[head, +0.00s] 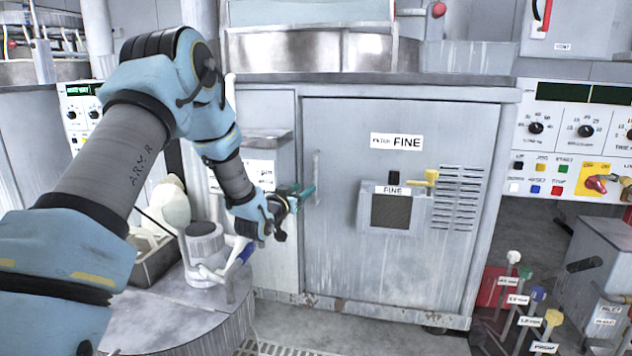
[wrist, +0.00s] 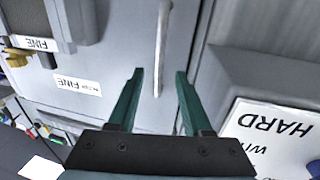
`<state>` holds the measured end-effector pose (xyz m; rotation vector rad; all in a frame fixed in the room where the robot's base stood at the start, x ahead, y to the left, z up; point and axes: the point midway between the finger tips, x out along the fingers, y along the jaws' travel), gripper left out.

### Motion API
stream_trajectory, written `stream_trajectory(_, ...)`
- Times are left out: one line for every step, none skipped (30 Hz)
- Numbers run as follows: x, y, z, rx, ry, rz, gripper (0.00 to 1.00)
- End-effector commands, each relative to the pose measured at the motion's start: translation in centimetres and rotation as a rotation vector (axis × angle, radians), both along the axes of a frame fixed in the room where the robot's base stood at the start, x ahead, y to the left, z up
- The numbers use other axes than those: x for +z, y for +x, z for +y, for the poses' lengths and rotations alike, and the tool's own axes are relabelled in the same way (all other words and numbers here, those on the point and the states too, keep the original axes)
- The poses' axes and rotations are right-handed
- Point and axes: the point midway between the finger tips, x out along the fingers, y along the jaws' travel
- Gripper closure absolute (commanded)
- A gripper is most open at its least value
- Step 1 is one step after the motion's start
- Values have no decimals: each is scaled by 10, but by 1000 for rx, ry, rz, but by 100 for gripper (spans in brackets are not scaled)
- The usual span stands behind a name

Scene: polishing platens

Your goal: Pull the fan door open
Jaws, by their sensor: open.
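The grey cabinet door (head: 345,250) stands in the middle of the head view and looks closed. It bears a FINE label, a small dark window and vent slots; no label naming a fan is readable. Its slim vertical handle (head: 317,178) is near the door's left edge. The handle also shows in the wrist view (wrist: 162,45). My gripper (head: 304,194) is at the handle's left in the head view. In the wrist view my gripper (wrist: 160,72) has its green fingers apart, one on each side of the handle. I cannot tell whether they touch it.
A yellow lever (head: 427,178) sticks out from the door's front. A panel with a HARD label (wrist: 270,130) juts out beside the fingers. A round metal drum (head: 180,315) stands at lower left. Coloured levers (head: 515,300) stand at lower right. Floor in front of the door looks clear.

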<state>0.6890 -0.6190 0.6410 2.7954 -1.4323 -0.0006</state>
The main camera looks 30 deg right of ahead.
Motion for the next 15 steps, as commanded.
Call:
stream_trajectory(-1,5,-8,-1,-2,-2,50)
stream_trajectory(-2,9,-13,-1,-2,-1,50)
stream_trajectory(-1,13,-19,-1,-2,-2,50)
stream_trajectory(-1,17,-24,0,-2,-2,50)
stream_trajectory(-1,20,-29,0,-3,-1,50)
stream_trajectory(-2,25,-35,0,-2,0,50)
stream_trajectory(-2,28,-39,-1,-2,0,50)
stream_trajectory(-1,31,-44,0,-2,-2,50)
stream_trajectory(-1,35,-49,0,-2,-1,50)
stream_trajectory(-1,37,-52,0,-2,-1,50)
stream_trajectory(-2,40,-56,1,-1,-1,50)
stream_trajectory(-1,43,-59,0,-2,-1,50)
stream_trajectory(-1,45,-62,1,-2,-1,50)
stream_trajectory(-1,46,-64,1,-1,-1,50)
stream_trajectory(-1,48,-67,1,-1,-1,50)
